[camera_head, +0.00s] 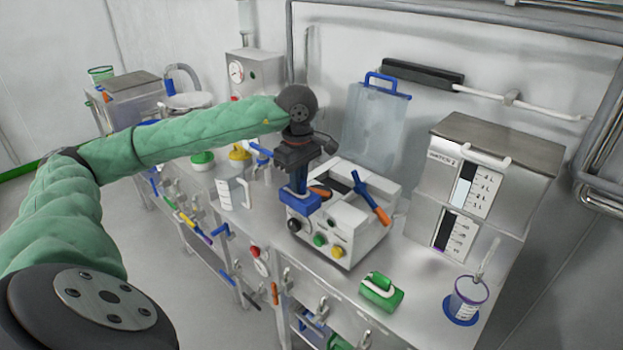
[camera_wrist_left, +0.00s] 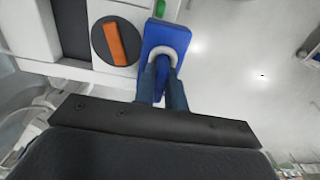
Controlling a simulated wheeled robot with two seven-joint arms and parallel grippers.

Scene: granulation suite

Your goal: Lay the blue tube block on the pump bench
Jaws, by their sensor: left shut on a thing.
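The blue tube block (camera_head: 299,203) is held in my left gripper (camera_head: 300,183), beside the front left corner of the white pump box. In the left wrist view, the blue block (camera_wrist_left: 166,36) has a pale curved handle (camera_wrist_left: 166,54), and the left gripper's two blue-grey fingers (camera_wrist_left: 163,85) are shut at that handle. The pump bench (camera_head: 290,265) is the steel counter beneath. I cannot tell whether the block touches the box or the bench. My right gripper is not in either view.
The white pump box (camera_head: 345,235) has coloured knobs and an orange-and-blue handle (camera_head: 373,199). A green block (camera_head: 381,291), a clear beaker (camera_head: 467,298) and a steel instrument (camera_head: 480,190) stand to the right. A measuring jug (camera_head: 232,194) stands left. Bare counter shows in front of the instrument.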

